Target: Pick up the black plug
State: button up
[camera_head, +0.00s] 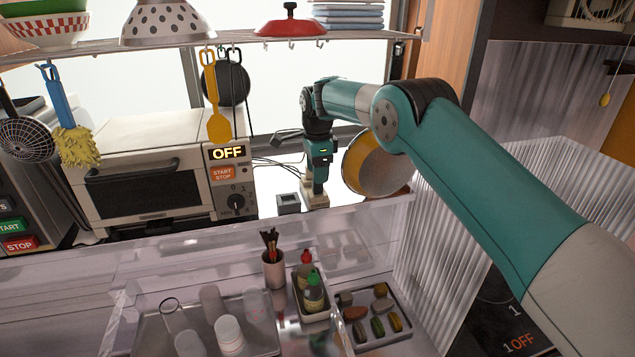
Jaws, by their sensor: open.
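A small dark grey-black block (288,203) sits on the white surface beside the oven; it may be the black plug, but it is too small to be sure. My gripper (314,194) points down just to the right of this block, apart from it, and is open. Its fingertips are low, over or at a pale beige strip (318,203), and I cannot tell whether they touch it. Thin black cables (280,161) run behind my gripper. What lies between the fingers is hidden.
A white oven (150,185) marked OFF stands left. A shelf (240,42) with hanging utensils is above. A clear panel (200,250) and trays with bottles and stones (378,312) lie in front.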

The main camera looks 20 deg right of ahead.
aim_at(318, 188)
jog(key=shift+f+p, duration=0.6)
jog(key=shift+f, duration=1.1)
jog(key=shift+c, duration=0.4)
grip_shut()
jog(key=shift+r, duration=0.1)
